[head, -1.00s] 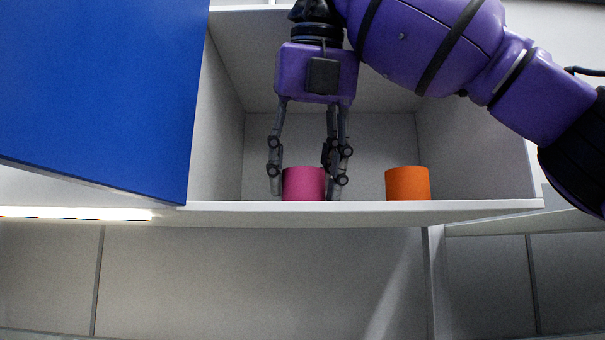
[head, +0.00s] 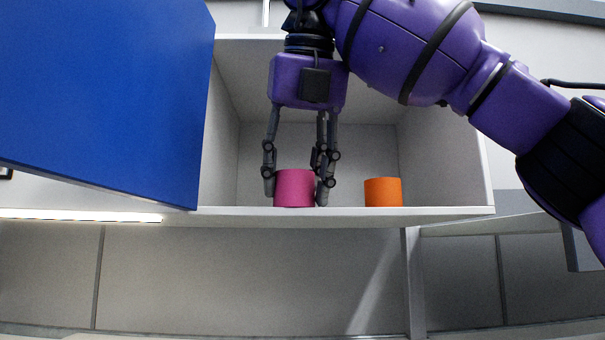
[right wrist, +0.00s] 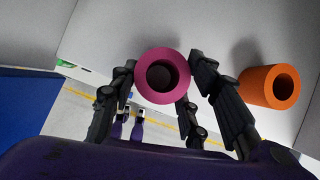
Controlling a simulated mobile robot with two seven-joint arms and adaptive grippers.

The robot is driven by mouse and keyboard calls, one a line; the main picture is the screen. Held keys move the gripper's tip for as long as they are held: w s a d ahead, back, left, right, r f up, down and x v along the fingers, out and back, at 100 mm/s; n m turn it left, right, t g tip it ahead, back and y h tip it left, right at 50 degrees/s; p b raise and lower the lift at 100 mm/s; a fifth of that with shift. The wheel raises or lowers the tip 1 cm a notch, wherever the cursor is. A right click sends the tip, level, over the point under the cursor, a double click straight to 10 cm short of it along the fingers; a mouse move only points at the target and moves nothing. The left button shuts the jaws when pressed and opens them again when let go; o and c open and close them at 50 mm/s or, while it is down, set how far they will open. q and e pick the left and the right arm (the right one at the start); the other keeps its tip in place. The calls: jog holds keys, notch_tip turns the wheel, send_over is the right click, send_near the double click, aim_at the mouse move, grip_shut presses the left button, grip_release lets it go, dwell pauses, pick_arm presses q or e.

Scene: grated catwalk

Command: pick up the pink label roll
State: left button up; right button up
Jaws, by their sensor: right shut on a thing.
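The pink label roll (head: 294,188) stands upright near the front edge of the white cabinet's floor. My right gripper (head: 295,190) reaches down from above, with its fingers on either side of the roll, shut on it. In the right wrist view the pink roll (right wrist: 162,76) shows its round end and dark hollow core between the fingers (right wrist: 160,85). In the head view the roll's base appears level with the cabinet's front edge; I cannot tell whether it is lifted. My left gripper is not in view.
An orange roll (head: 382,192) stands to the right of the pink one, also in the right wrist view (right wrist: 270,87). The open white cabinet (head: 350,212) has side walls close by. A blue door panel (head: 100,100) hangs open at left.

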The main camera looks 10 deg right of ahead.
aim_at(293, 170)
jog(key=shift+f, duration=0.15)
jog(key=o, duration=1.3)
jog(key=shift+c, duration=0.2)
jog(key=shift+s+a+r, duration=0.1)
jog(key=shift+s+r, duration=0.2)
jog(key=shift+r, duration=0.2)
jog(key=v, duration=0.5)
jog(key=shift+s+a+f, duration=0.15)
jog(key=shift+s, duration=0.1)
jog(key=s, duration=1.1)
jog(key=shift+s+f, duration=0.15)
jog(key=shift+s, duration=0.05)
